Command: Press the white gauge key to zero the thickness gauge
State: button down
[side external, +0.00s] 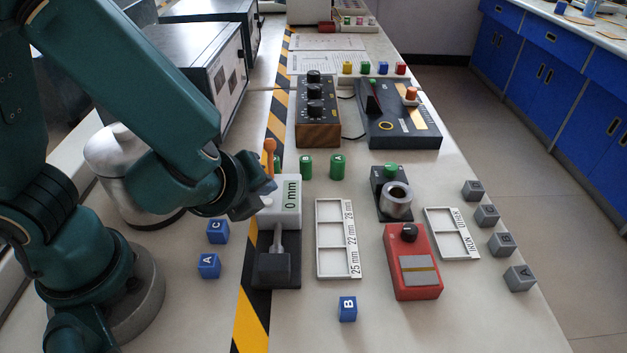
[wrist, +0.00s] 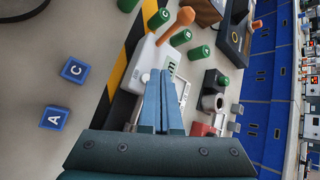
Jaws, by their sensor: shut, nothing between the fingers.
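The thickness gauge is a white box (side external: 290,207) with a green display (side external: 291,194) that reads "0 mm", on a dark base (side external: 262,248) with a grey block at the front. An orange-knobbed lever (side external: 269,147) rises behind it. The gauge also shows in the wrist view (wrist: 142,62), partly behind my fingers. My gripper (side external: 271,187) is shut and empty, its fingertips at the left top edge of the gauge box. It also shows in the wrist view (wrist: 165,76).
Blue cubes A (side external: 209,265), C (side external: 217,231) and B (side external: 347,309) lie around the gauge. Green cylinders (side external: 337,166) stand behind it. A sorting tray (side external: 320,272), a red device (side external: 425,284) and several grey cubes (side external: 519,278) are to the right.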

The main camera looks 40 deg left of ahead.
jog(key=shift+r, duration=2.5)
jog(key=shift+w+a, duration=0.1)
jog(key=shift+a, duration=0.15)
jog(key=s+a+r+n+g, duration=0.2)
jog(key=s+a+r+n, duration=0.15)
jog(key=a+n, duration=0.5)
jog(key=s+d+n+h, duration=0.4)
jog(key=s+d+n, duration=0.1)
jog(key=n, duration=0.8)
jog(key=shift+d+g, duration=0.3)
jog(key=shift+d, duration=0.5)
